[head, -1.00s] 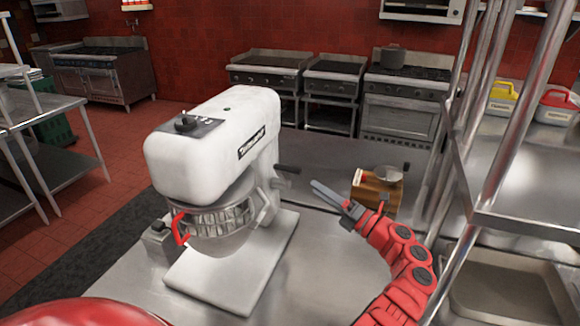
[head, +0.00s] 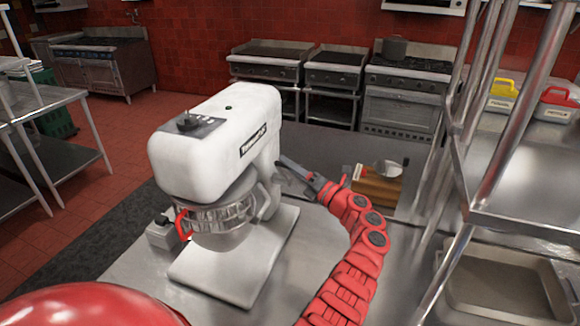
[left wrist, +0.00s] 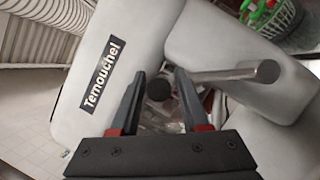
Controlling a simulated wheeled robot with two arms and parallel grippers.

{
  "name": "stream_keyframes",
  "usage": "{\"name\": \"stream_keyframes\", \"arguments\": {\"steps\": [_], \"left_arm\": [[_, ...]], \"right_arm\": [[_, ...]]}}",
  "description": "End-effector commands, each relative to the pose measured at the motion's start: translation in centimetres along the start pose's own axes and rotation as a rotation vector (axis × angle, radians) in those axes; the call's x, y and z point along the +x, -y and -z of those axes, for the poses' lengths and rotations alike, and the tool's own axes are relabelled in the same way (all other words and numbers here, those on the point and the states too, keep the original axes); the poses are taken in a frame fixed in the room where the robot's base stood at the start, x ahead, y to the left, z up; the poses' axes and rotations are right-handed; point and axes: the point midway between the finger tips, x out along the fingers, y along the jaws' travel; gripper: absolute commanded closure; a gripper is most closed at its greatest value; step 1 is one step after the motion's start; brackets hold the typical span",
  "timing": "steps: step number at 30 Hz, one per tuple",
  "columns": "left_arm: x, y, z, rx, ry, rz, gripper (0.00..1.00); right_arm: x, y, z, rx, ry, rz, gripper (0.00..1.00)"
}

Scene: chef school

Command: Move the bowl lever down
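A white stand mixer (head: 215,135) stands on the steel table, its metal bowl (head: 225,237) under the head behind a wire guard. My left gripper (head: 284,164) is at the mixer's right side, fingers pointing at its column. In the left wrist view the gripper (left wrist: 161,76) is open. A dark round lever end (left wrist: 158,90) shows in the gap between the fingers; I cannot tell whether they touch it. A bare metal rod (left wrist: 235,73) sticks out beside the right finger. In the head view the lever is hidden by my gripper. My right gripper is not in view.
A wooden box (head: 378,186) with a metal bowl on top stands right of my left gripper. A steel shelf rack (head: 530,195) rises at the right, with a tray (head: 505,290) below. The table right of the mixer is otherwise clear.

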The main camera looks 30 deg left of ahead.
Motion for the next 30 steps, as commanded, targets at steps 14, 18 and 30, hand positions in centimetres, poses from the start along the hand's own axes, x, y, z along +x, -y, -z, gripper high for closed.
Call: {"name": "stream_keyframes", "arguments": {"steps": [14, 18, 30], "left_arm": [[-0.03, 0.02, 0.01, 0.0, 0.0, 0.0, 1.0], [-0.03, 0.02, 0.01, 0.0, 0.0, 0.0, 1.0], [-0.04, 0.03, 0.01, 0.001, 0.0, 0.001, 1.0]], "right_arm": [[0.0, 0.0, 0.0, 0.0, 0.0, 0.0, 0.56], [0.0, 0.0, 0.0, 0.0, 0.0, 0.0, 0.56], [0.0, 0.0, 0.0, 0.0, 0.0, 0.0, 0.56]]}}
